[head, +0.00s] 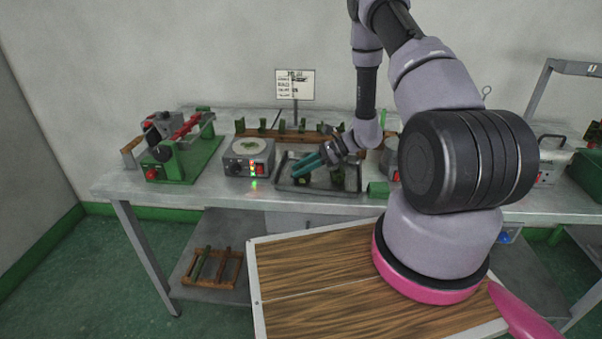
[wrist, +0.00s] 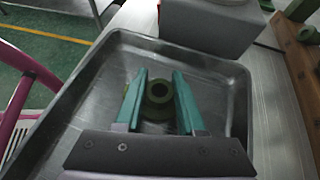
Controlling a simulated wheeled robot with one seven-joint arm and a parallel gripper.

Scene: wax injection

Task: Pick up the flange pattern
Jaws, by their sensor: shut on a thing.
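The flange pattern (wrist: 158,94) is a dark green round piece with a hole in its middle, seen in the wrist view between the two teal fingers. My gripper (wrist: 160,84) is shut on it, with one finger on each side. It is over the grey metal tray (wrist: 232,68); I cannot tell whether the pattern touches the tray floor. In the head view my gripper (head: 301,166) reaches into the tray (head: 318,193) from the right, and the flange pattern cannot be made out clearly there.
A grey heater box (head: 248,158) with lit lamps stands left of the tray. A green clamp machine (head: 180,150) is further left. A wooden rack with several green pieces runs behind, under a sign (head: 294,84). A green block (head: 378,189) lies right of the tray.

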